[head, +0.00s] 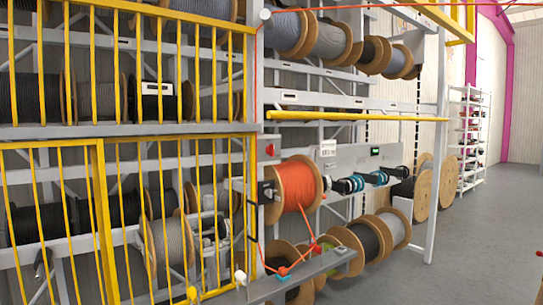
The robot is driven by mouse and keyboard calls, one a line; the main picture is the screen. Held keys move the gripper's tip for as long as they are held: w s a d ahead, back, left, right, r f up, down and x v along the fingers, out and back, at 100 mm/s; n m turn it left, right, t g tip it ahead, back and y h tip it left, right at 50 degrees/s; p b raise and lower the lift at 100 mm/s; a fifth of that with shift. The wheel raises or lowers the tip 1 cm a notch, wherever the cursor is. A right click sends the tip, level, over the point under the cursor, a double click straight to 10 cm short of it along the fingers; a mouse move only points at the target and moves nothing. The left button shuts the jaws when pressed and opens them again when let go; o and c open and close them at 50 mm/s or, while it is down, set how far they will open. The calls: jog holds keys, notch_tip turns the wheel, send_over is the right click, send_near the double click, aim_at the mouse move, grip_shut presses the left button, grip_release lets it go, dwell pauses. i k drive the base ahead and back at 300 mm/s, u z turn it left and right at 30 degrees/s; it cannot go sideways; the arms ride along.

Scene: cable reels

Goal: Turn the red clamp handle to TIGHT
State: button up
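A small red part (315,248) stands on the narrow grey bench (300,274) in front of the orange cable reel (297,184). It may be the red clamp handle, but it is too small to tell its angle, and I can read no TIGHT mark. An orange-red piece (283,271) sits further left on the same bench, with a thin orange line running between the two. I cannot make out my gripper anywhere in the head view.
Yellow bars (98,215) fence the racks on the left. A red button (270,150) is on a grey box above the orange reel. Wooden reels (371,236) stand low behind the bench. The grey floor (480,245) on the right is clear.

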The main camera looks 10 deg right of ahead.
aim_at(270, 150)
jog(key=z, duration=0.1)
jog(key=i, duration=1.3)
jog(key=u, duration=0.65)
jog(key=i, duration=0.85)
jog(key=u, duration=0.4)
